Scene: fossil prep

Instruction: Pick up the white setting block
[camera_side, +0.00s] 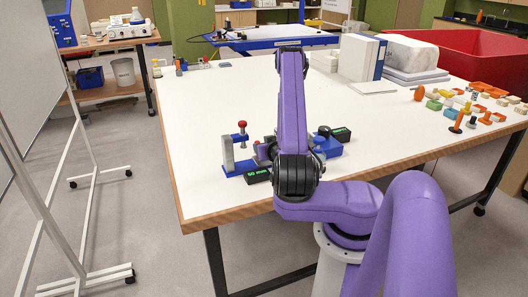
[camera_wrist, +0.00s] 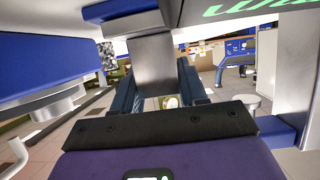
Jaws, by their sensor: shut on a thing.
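My gripper (camera_wrist: 157,84) shows in the wrist view as two dark blue fingers on either side of a shaded pale grey-white piece. This looks like the white setting block (camera_wrist: 155,62), which the gripper is shut on. Its outer end meets a blue part at the top of the view, and I cannot tell whether they touch. In the side view my purple arm hides the gripper and the block. It reaches down among blue fixtures near the table's front edge.
A blue fixture with a grey post (camera_side: 228,153), a red knob (camera_side: 242,125) and a "60 mm" display (camera_side: 257,176) stands left of my arm. A second display (camera_side: 340,133) stands right of it. Small coloured pieces and a red bin (camera_side: 470,58) lie right.

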